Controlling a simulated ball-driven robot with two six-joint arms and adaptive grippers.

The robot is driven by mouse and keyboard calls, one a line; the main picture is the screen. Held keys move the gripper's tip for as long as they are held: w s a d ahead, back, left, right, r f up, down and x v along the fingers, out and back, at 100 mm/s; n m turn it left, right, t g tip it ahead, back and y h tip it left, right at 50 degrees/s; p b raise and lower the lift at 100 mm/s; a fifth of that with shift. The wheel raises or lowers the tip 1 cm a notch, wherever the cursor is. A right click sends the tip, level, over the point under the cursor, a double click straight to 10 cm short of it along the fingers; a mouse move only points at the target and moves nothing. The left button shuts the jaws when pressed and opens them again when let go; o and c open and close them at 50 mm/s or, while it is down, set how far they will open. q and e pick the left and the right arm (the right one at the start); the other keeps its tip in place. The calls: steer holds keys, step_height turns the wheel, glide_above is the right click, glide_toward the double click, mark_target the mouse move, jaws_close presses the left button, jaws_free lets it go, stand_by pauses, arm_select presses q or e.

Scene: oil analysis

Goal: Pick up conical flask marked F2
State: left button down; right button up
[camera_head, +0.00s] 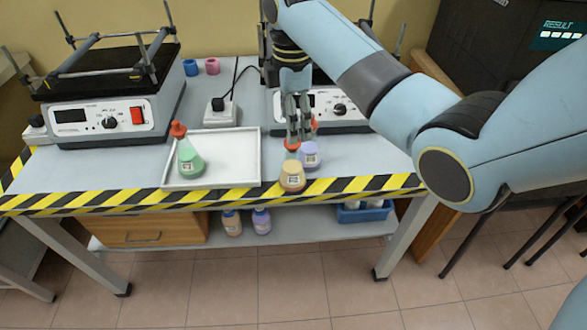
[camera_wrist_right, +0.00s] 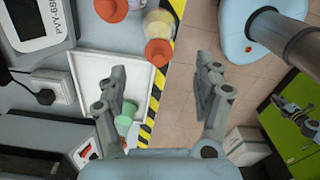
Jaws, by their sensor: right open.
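Three conical flasks with orange-red stoppers are in the head view. A green flask (camera_head: 190,160) stands in the white tray. A yellow-orange flask (camera_head: 292,178) stands near the table's front edge, and a purple flask (camera_head: 310,158) is just behind it, to its right. Their labels are too small to read, so I cannot tell which is F2. My right gripper (camera_head: 299,138) is open, pointing down above the yellow and purple flasks. The right wrist view shows its spread fingers (camera_wrist_right: 162,75) with nothing held, and the yellow flask (camera_wrist_right: 160,24) beyond them. My left gripper is out of view.
The white tray (camera_head: 242,160) lies left of the two flasks. Two shaker devices, left (camera_head: 103,121) and right (camera_head: 346,110), stand behind. A striped edge (camera_head: 225,194) bounds the table front. Bottles (camera_head: 232,223) and a blue bin (camera_head: 363,212) are on the lower shelf.

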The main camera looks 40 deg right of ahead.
mark_target(291, 155)
step_height(291, 155, down, 5)
steer(key=shift+w+d+r, duration=0.1)
steer(key=shift+r, duration=0.05)
step_height(291, 155, down, 6)
steer(key=shift+r+b, duration=0.15)
steer(key=shift+b, duration=0.35)
jaws_close()
